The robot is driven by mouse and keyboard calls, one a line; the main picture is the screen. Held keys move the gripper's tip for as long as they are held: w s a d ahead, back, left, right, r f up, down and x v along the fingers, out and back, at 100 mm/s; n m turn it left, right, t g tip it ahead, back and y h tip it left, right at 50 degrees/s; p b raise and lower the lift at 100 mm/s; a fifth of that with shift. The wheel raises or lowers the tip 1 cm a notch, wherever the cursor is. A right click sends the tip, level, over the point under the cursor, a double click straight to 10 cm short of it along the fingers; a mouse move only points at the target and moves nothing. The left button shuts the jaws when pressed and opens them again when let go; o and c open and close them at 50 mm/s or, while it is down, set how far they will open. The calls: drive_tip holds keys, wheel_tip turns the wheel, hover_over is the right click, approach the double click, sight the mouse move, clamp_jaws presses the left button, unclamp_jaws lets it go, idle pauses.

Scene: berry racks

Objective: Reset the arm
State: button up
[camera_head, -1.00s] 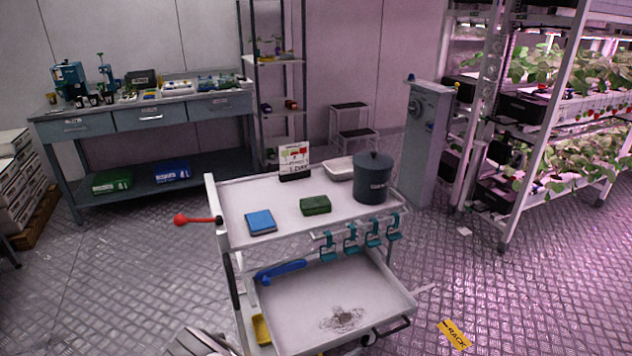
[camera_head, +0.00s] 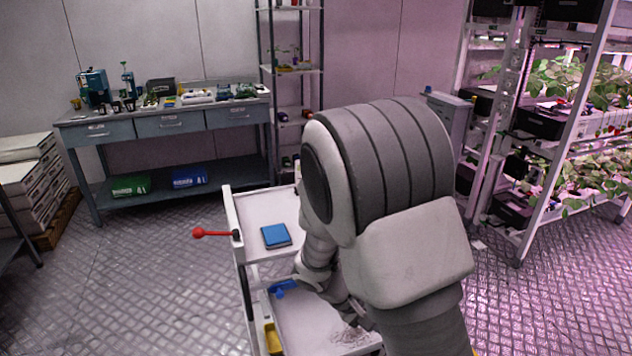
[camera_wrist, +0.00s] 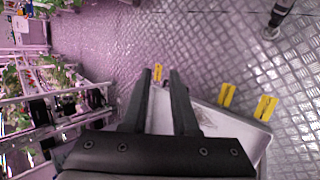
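My gripper shows in the wrist view (camera_wrist: 160,74), with its two dark fingers apart and nothing held between them. In the head view my large white and grey arm is raised in front of the white cart (camera_head: 232,215). The arm reaches down over the cart's right part and lower tray (camera_head: 305,325), and the fingers cannot be made out there. The wrist view also shows a pale tray (camera_wrist: 243,130) beyond and beside the fingers. I cannot tell the gap between gripper and tray.
A blue book-like item (camera_head: 275,235) lies on the cart's top, and a red-knobbed lever (camera_head: 212,233) sticks out at its left. A workbench (camera_head: 140,125) stands behind. Plant racks (camera_head: 535,165) stand at the right.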

drive_tip(key=s+r+m+t+y+p, duration=0.1)
drive_tip(key=s+r+y, duration=0.1)
drive_tip(key=s+r, duration=0.3)
drive_tip(key=s+r+m+t+y+p, duration=0.1)
drive_tip(key=s+r, duration=0.4)
drive_tip(key=r, duration=0.7)
drive_tip(key=s+r+m+t+y+p, duration=0.1)
drive_tip(key=s+r+t+y+p, duration=0.1)
drive_tip(key=s+r+y, duration=0.3)
wheel_tip(320, 180, up, 4)
drive_tip(key=shift+s+a+f+m+t, duration=0.1)
drive_tip(key=shift+s+a+m+t, duration=0.3)
drive_tip(key=shift+t, duration=0.3)
